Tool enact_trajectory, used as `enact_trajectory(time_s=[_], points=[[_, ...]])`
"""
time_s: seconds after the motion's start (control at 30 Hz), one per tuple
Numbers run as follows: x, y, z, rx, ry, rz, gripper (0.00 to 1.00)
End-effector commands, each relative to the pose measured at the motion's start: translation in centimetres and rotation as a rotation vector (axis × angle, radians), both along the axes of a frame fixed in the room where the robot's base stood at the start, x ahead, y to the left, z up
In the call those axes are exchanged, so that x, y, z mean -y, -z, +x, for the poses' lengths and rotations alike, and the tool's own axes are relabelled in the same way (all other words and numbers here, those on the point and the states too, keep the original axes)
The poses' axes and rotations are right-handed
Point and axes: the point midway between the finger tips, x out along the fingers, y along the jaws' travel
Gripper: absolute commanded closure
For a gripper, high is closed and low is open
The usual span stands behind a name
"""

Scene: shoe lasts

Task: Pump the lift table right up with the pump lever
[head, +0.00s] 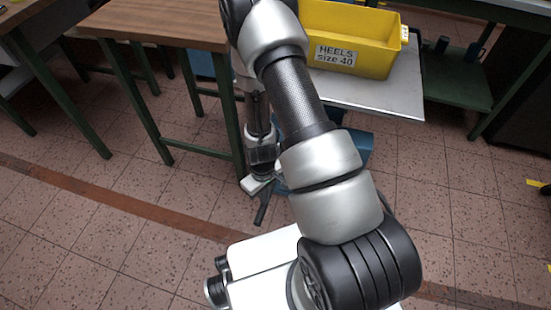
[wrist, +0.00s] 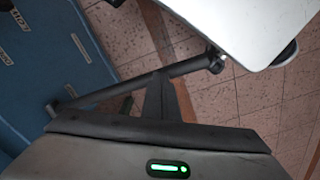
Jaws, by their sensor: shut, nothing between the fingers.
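The lift table's grey platform (head: 405,90) is at the upper right in the head view, partly behind my arm. Part of its blue base (head: 362,145) shows below. Its blue side also fills the left of the wrist view (wrist: 40,60). The pump lever (wrist: 100,97) is a black bar slanting up to the right in the wrist view, and its end (head: 262,210) juts out low in the head view. My gripper (wrist: 158,78) is shut and empty, its fingertips at the middle of the lever. I cannot tell whether they touch it.
A yellow bin (head: 365,55) labelled "HEELS size 40" stands on the platform. A wooden-topped table (head: 165,22) with green legs is close on the left, and a green shelf (head: 450,80) is at the right. The tiled floor (head: 130,230) is open at the lower left.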

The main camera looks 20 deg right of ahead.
Motion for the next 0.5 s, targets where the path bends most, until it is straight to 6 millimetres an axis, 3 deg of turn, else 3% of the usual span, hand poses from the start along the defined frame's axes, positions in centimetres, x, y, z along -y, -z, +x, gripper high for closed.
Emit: enact_trajectory(time_s=[0.1, 0.17, 0.5], points=[[-0.1, 1.8, 0.0, 0.002, -0.001, 0.0, 1.0], [-0.1, 1.3, 0.2, 0.008, 0.0, 0.0, 1.0], [0.7, -5.8, 1.5, 0.012, 0.001, 0.0, 1.0]])
